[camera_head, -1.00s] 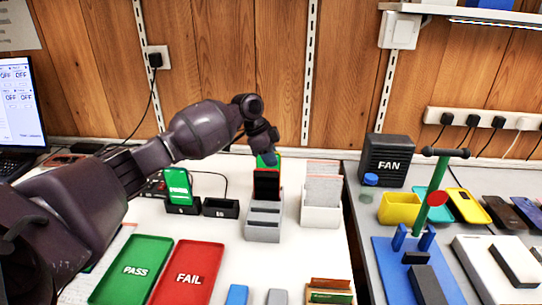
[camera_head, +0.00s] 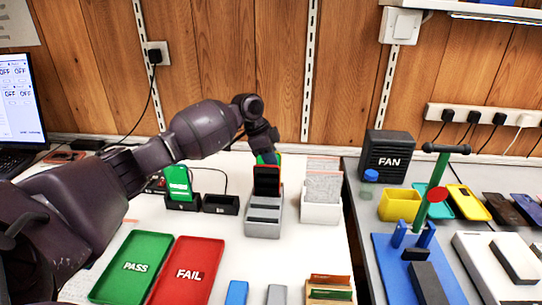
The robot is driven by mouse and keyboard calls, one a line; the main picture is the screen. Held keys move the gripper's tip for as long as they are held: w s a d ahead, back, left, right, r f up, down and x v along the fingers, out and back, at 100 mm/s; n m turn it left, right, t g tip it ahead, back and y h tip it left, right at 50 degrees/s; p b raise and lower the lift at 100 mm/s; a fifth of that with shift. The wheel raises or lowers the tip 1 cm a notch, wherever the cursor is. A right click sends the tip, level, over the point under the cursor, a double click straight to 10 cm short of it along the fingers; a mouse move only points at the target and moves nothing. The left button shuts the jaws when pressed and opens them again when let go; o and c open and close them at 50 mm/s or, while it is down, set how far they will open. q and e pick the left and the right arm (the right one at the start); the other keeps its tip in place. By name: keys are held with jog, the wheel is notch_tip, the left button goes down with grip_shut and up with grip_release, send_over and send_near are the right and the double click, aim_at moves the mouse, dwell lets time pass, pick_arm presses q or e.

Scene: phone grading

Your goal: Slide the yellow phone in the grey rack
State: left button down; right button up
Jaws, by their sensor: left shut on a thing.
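The grey rack (camera_head: 264,222) stands on the white table with several slots in a row. A dark phone with a red edge (camera_head: 267,180) stands upright in a rear slot. My left gripper (camera_head: 267,153) is at the rack's back end, shut on a phone with a green face (camera_head: 277,159). The dark phone and the gripper hide most of this held phone, so I cannot tell its case colour or how deep it sits. A yellow phone-like slab (camera_head: 468,203) lies flat on the grey bench at right. My right gripper is not in view.
A white box of cards (camera_head: 321,207) stands close to the rack's right. Black docks, one with a green-screen phone (camera_head: 178,183), stand at left. Green PASS (camera_head: 134,266) and red FAIL (camera_head: 187,270) trays lie in front.

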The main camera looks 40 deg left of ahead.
pick_arm(q)
jog(key=shift+f, duration=0.4)
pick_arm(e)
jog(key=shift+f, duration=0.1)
pick_arm(q)
jog(key=c, duration=1.1)
grip_release()
jog(key=shift+r, duration=0.15)
jog(key=shift+r+p, duration=1.45)
jog(key=shift+r, duration=1.95)
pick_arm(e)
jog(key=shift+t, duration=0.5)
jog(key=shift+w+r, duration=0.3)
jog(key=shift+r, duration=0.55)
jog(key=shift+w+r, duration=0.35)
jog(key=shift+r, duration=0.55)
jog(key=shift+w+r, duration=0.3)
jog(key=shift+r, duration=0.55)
